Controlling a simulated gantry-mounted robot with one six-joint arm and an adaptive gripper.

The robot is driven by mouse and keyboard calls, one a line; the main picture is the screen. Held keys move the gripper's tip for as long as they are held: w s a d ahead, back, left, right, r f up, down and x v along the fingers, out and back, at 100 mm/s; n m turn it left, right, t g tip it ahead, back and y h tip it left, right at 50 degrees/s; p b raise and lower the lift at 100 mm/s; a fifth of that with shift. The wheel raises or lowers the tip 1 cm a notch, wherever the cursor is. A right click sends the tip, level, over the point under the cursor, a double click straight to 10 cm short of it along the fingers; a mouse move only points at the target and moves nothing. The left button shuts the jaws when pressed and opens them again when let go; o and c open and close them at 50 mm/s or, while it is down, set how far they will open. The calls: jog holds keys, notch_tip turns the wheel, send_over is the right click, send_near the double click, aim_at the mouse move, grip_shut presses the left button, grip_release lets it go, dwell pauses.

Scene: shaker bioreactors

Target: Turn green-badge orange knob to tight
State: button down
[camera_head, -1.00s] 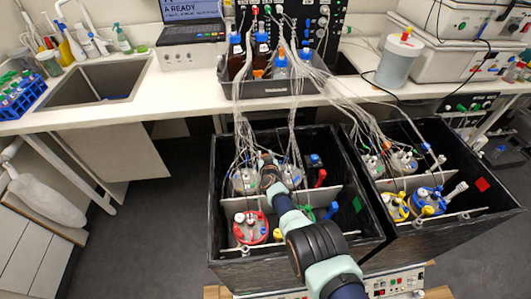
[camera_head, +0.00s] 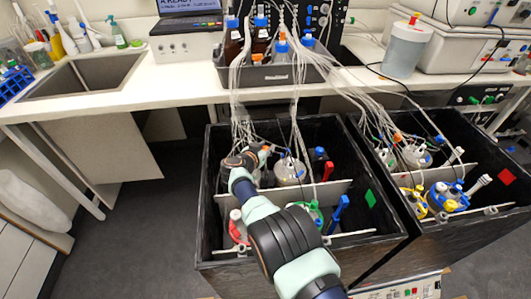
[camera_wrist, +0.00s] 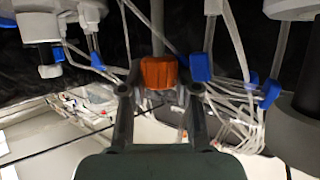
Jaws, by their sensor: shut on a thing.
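The orange knob (camera_wrist: 158,73) is in the middle of the wrist view, at the end of a grey rod. My gripper (camera_wrist: 159,88) is shut on it, with one finger on each side. In the head view my gripper (camera_head: 252,155) reaches into the left black box (camera_head: 300,250), over its back left part. The green badge (camera_head: 370,197) is on the right inner wall of this box. The knob's turn position cannot be told, and my wrist covers much of it in the head view.
Bundles of clear tubes (camera_head: 238,100) hang close around my gripper. Blue clips (camera_wrist: 201,67) are close beside the knob. A vessel (camera_head: 290,171) stands right of the gripper. The right box (camera_head: 450,225) carries a red badge (camera_head: 506,177). A divider (camera_head: 345,187) crosses the left box.

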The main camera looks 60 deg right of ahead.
dwell(0.3)
jog(key=c, duration=0.8)
grip_release()
